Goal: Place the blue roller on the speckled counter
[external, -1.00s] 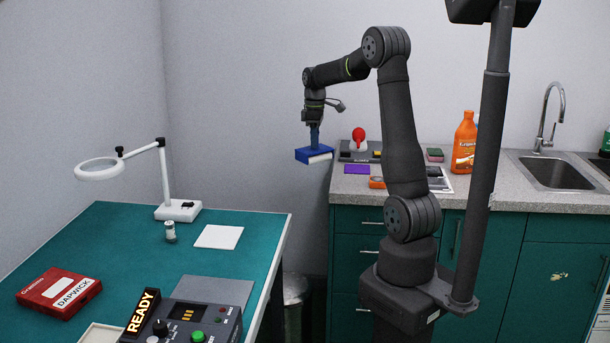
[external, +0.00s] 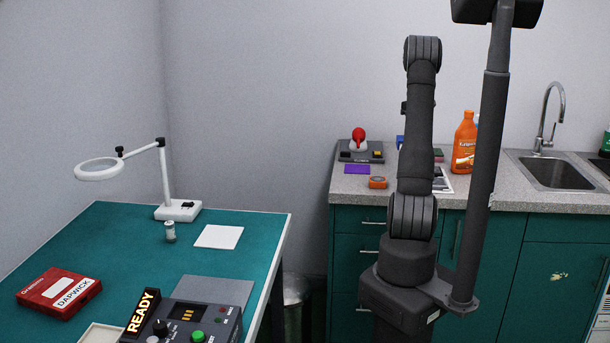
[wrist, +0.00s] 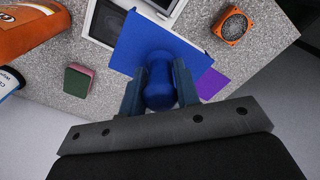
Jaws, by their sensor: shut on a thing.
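The blue roller (wrist: 140,35) shows in the wrist view as a broad flat blue body with a rounded blue handle. My gripper (wrist: 159,88) is shut on the handle, one finger on each side. The roller is over the speckled counter (wrist: 55,65); I cannot tell whether it touches the surface. In the external view my arm hides the gripper and most of the roller; a small blue patch (external: 400,141) shows left of the arm, above the counter (external: 348,187).
Around the roller are a purple sheet (wrist: 212,83), an orange square device (wrist: 232,26), a green and pink sponge (wrist: 78,81) and an orange bottle (wrist: 25,35). A red-topped unit (external: 359,150) stands at the counter's back left. The sink (external: 556,174) is to the right.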

